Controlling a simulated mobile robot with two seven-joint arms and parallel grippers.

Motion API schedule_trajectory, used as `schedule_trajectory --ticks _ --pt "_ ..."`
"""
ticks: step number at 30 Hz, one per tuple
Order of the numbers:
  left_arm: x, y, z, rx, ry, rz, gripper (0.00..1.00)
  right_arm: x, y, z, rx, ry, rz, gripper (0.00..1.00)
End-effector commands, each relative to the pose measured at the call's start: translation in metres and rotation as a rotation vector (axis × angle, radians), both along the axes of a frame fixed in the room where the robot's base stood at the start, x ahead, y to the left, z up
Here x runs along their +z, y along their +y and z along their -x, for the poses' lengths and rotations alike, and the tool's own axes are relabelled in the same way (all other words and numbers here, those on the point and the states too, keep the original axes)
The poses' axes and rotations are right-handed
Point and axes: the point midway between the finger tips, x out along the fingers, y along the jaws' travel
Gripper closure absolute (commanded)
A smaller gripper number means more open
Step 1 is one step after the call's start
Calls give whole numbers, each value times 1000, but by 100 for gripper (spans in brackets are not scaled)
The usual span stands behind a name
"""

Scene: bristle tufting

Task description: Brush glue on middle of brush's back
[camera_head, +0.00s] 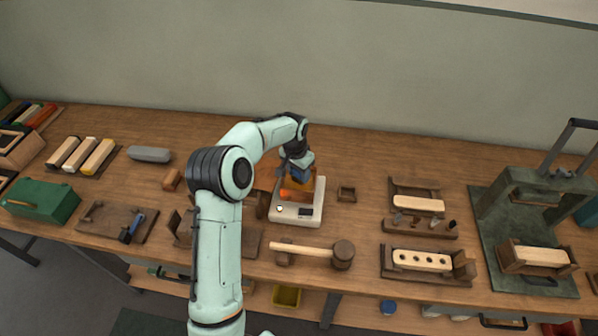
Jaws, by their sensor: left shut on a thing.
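My left gripper (298,174) points down over an orange-copper glue pot (293,194) on a white heater (313,214) with a small dark display. It is shut on what looks like the glue brush, mostly hidden by the gripper and the pot. Pale wooden brush backs lie to the right: one with several holes (422,261) in a dark wooden cradle, a plain one (418,203) in a holder behind it, and another (540,256) in a holder at the far right. I cannot tell which is the middle one. My right gripper is out of view.
A mallet (342,256) lies in front of the heater. A green press frame (525,188) rises at the right. A green box (42,199) and several wooden blocks are at the left.

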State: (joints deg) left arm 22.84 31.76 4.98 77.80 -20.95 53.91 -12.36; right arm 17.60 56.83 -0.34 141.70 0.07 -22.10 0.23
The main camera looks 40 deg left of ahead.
Motion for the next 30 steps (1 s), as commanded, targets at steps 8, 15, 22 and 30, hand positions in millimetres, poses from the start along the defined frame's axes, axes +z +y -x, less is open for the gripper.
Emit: schedule_trajectory --ticks 8,15,22,30 --pt "27 0 -2 0 -6 -1 78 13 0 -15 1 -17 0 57" --pt "47 0 -3 0 -7 -1 78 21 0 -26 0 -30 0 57" --pt "62 0 -1 -1 -4 -2 78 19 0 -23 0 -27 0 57" --pt "66 0 -1 0 -4 -1 78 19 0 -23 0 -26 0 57"
